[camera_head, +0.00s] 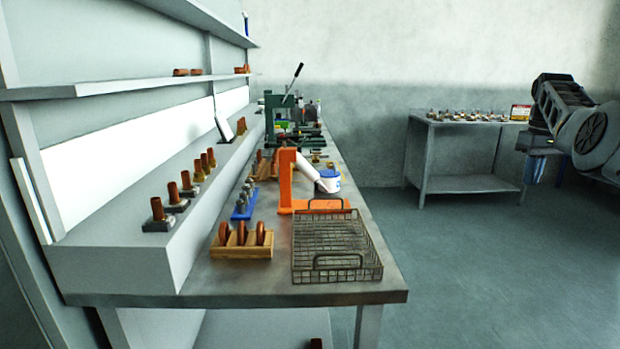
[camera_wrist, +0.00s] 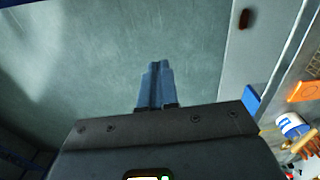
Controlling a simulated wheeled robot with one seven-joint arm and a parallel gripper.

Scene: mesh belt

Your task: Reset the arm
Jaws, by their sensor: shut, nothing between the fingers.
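My arm (camera_head: 580,115) is folded up at the right of the head view, away from the workbench (camera_head: 240,275). My gripper (camera_head: 536,168) hangs below it, with its blue fingers pointing down. In the wrist view my gripper (camera_wrist: 155,75) shows its two blue fingers side by side and touching, with nothing between them. Below the fingers in the wrist view is bare floor.
A wire mesh basket (camera_head: 335,245) lies on the workbench near its front right corner. An orange stand (camera_head: 290,180) and a wooden rack (camera_head: 241,242) are beside it. A side table (camera_head: 465,184) with small parts stands at the back. The floor (camera_head: 500,270) is clear.

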